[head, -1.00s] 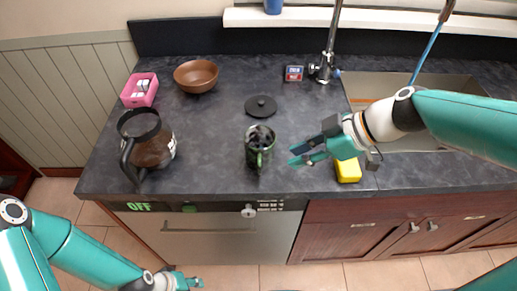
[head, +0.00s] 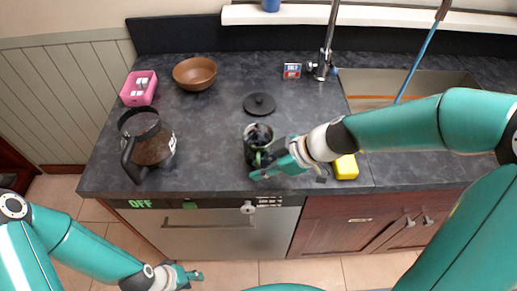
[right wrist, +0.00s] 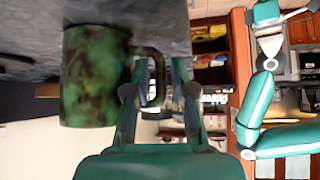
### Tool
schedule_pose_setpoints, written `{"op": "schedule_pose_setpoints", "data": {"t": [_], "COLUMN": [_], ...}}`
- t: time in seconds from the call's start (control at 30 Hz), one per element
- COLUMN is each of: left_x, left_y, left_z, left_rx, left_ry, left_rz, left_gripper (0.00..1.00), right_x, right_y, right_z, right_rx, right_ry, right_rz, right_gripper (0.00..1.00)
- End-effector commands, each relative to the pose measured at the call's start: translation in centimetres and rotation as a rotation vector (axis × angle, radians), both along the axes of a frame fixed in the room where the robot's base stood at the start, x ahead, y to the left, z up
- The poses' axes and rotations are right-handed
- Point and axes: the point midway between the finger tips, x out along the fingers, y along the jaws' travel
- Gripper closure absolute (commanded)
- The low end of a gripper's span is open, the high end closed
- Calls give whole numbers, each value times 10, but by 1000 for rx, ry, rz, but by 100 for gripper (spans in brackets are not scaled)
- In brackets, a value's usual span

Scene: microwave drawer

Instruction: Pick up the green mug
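The green mug (head: 257,134) stands on the dark counter, its front right partly hidden by my right gripper in the head view. In the right wrist view the mottled green and brown mug (right wrist: 94,76) fills the left side, its handle facing my gripper. My right gripper (head: 262,167) is at the mug's handle. In the right wrist view its fingers (right wrist: 158,80) are apart, with the handle between or just in front of them; I cannot tell whether they touch it. My left gripper (head: 192,278) hangs low in front of the drawer, away from the mug; its finger opening is unclear.
A coffee pot (head: 150,150) stands left of the mug. A black lid (head: 259,104) lies behind it, and a yellow sponge (head: 345,167) lies to the right. A brown bowl (head: 195,73), a pink box (head: 139,88) and a tap (head: 325,60) are farther back.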

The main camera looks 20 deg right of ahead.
Motion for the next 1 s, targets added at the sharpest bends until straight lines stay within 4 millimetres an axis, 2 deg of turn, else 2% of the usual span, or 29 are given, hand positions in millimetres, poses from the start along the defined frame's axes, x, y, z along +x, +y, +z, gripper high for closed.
{"op": "schedule_pose_setpoints", "data": {"t": [0.13,0.27,0.3,0.83,1.0], "left_x": [0,0,0,0,0], "left_y": [0,0,0,0,0], "left_z": [0,0,0,0,2], "left_rx": [0,0,0,0,0], "left_ry": [0,0,0,0,0], "left_rz": [0,0,0,0,0], "left_gripper": [63,63,63,63,63], "right_x": [0,0,0,0,1], "right_y": [0,0,0,0,0], "right_z": [0,0,0,2,9], "right_rx": [0,1,1,1,2], "right_ry": [0,0,0,-3,-5], "right_rz": [0,0,0,-1,1], "right_gripper": [76,97,100,100,100]}}
